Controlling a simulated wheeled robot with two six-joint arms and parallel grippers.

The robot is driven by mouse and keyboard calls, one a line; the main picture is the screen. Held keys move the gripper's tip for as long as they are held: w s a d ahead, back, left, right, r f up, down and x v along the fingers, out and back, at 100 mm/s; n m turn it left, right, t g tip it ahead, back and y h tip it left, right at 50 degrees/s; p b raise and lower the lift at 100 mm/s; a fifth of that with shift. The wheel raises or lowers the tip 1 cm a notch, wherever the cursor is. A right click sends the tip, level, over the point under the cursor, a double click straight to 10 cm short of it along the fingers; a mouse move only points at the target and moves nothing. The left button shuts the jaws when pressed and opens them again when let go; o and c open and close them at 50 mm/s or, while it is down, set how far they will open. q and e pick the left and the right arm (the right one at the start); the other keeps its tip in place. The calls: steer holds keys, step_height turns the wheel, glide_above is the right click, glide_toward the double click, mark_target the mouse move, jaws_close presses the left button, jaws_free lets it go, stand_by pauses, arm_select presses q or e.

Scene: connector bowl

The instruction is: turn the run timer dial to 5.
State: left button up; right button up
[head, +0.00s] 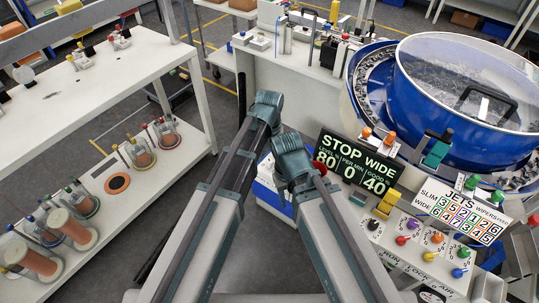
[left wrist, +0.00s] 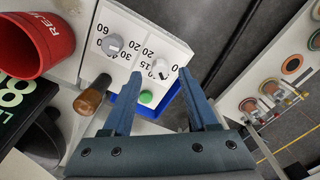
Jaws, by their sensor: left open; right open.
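A white dial (left wrist: 160,68) with 0, 15 and 20 beside it sits on a white panel (left wrist: 168,40) in the left wrist view. A grey dial (left wrist: 113,44) with 60 and 30 is to its left. The names of the dials cannot be read. My left gripper (left wrist: 160,73) is open, its fingertips on either side of the white dial, apparently not closed on it. In the head view the end of my left arm (head: 265,105) hides its fingers. My right gripper (head: 291,152) is lower, and its fingers are hard to make out.
A green button (left wrist: 146,97), a wooden handle (left wrist: 92,97) and a red reject cup (left wrist: 36,45) are close to my left gripper. The display (head: 358,165), jets panel (head: 462,212) and blue bowl (head: 455,90) are to the right. A shelf (head: 110,75) with spools stands left.

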mark_target(269, 162)
arm_select(q)
step_height(269, 162, up, 12)
steer(key=p, duration=1)
steer(key=shift+f+p, duration=0.2)
steer(key=shift+p, duration=0.15)
steer(key=shift+f, duration=0.1)
steer(key=s+a+f+m+b, duration=0.1)
steer(key=s+a+f+b, duration=0.1)
steer(key=s, duration=0.6)
steer(key=s+a+f+m+y+b, duration=0.1)
steer(key=s+a+f+m+b, duration=0.1)
steer(key=s, duration=0.6)
steer(key=shift+a+m, duration=0.3)
steer(key=shift+a, duration=0.5)
steer(key=shift+d, duration=0.1)
steer(key=shift+c, duration=0.7)
